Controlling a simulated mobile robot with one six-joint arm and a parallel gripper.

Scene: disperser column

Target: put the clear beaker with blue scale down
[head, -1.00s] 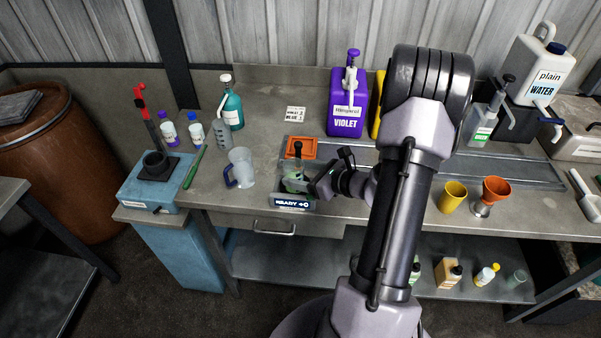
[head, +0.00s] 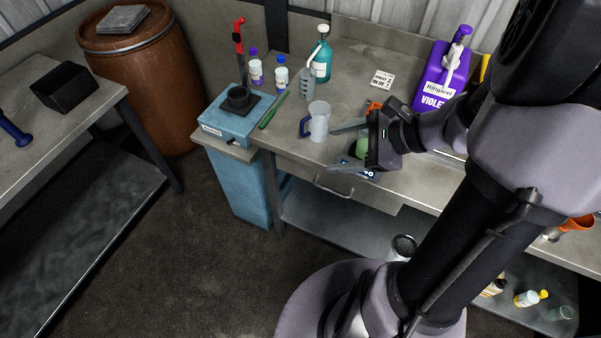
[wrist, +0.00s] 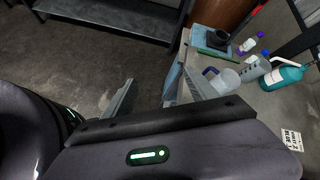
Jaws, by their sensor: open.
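A clear beaker (head: 319,122) with a blue handle stands upright on the workbench near its front edge. It is the nearest match to the task's beaker; its scale is too small to read. The wrist view also shows this beaker (wrist: 225,81), just beyond a finger. My gripper (head: 334,151) is open, with its fingers pointing left over the bench's front edge. The upper finger's tip lies close to the beaker; I cannot tell if they touch. Nothing shows between the fingers in the wrist view. A green item (head: 362,147) is partly hidden behind my gripper.
A blue box (head: 233,119) with a dark cup stands left of the beaker, with a green stick (head: 273,111) between. A grey graduated vessel (head: 307,84), a teal bottle (head: 321,57) and a violet canister (head: 441,78) stand behind. Floor is clear in front.

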